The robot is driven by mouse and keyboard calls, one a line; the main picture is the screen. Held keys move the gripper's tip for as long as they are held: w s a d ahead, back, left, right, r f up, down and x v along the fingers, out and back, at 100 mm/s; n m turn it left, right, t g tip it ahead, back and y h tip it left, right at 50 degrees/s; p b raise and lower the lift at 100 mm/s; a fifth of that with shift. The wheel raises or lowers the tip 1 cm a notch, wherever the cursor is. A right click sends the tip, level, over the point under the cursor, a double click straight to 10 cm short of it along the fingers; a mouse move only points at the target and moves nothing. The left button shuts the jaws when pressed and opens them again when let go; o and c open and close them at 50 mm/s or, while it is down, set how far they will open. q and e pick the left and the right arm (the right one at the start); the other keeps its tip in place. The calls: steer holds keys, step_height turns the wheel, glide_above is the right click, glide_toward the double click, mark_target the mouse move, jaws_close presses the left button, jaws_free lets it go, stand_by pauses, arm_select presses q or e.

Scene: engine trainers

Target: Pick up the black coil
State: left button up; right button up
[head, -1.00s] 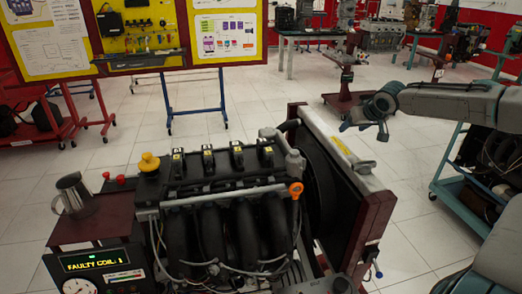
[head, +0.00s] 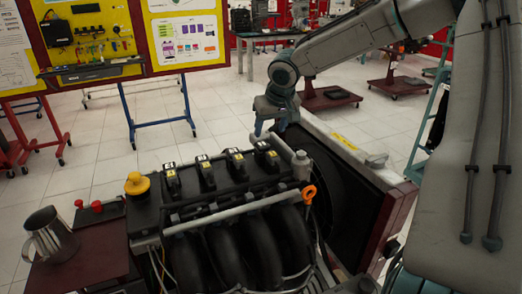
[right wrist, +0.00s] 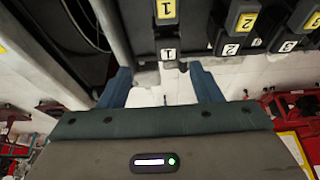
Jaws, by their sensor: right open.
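Several black coils sit in a row on top of the engine (head: 225,215), each with a yellow label. The rightmost black coil (head: 266,154) in the head view is nearest my right gripper (head: 270,128), which is above and just behind it, open and empty. In the right wrist view, the coil labelled 1 (right wrist: 167,32) is ahead of the open fingers of my right gripper (right wrist: 160,80), roughly centred between them and apart from them. Coils labelled 2 (right wrist: 232,25) and 3 are to its right. My left gripper is not in view.
A radiator in a dark red frame (head: 397,222) stands right of the engine, close to my right arm. A yellow cap (head: 137,184), an orange ring (head: 309,194) and a metal jug (head: 48,235) are nearby. The tiled floor behind the engine is open.

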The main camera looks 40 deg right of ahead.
mark_target(263, 145)
steer(key=shift+w+a+f, duration=0.1)
steer(key=shift+w+f, duration=0.25)
steer(key=shift+f, duration=0.2)
steer(key=shift+w+a+f, duration=0.1)
steer(key=shift+w+f, duration=0.25)
steer(key=shift+f, duration=0.5)
steer(key=x, duration=0.3)
steer(key=shift+a+f, duration=0.2)
steer(key=shift+a, duration=0.05)
steer(key=shift+w+f, duration=0.2)
steer(key=shift+f, duration=0.2)
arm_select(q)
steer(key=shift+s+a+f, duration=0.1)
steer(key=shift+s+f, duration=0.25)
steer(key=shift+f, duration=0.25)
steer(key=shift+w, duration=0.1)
arm_select(e)
steer(key=shift+s+r, duration=0.1)
